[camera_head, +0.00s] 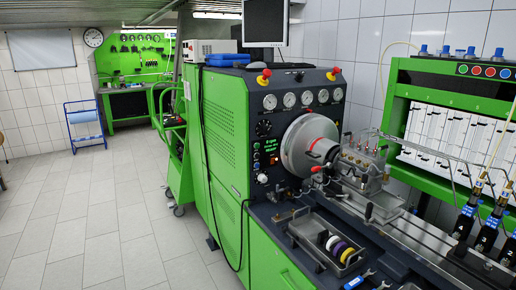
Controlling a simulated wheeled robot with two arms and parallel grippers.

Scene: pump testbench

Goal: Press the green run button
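The pump testbench (222,119) is a large green and dark grey machine in the middle of the view. Its dark front panel carries a column of small round buttons (256,155) left of the big grey disc; some look green, but they are too small to tell which is the run button. A lit green readout (271,143) is beside them. Neither of my grippers is in view, and nothing of mine visibly covers the panel.
Red emergency knobs (334,72) sit on top of the panel. A metal pump (362,167) is mounted right of the disc. A tray (325,241) with coloured rings lies in front. A green trolley (177,150) stands left of the bench. The tiled floor (100,220) at left is clear.

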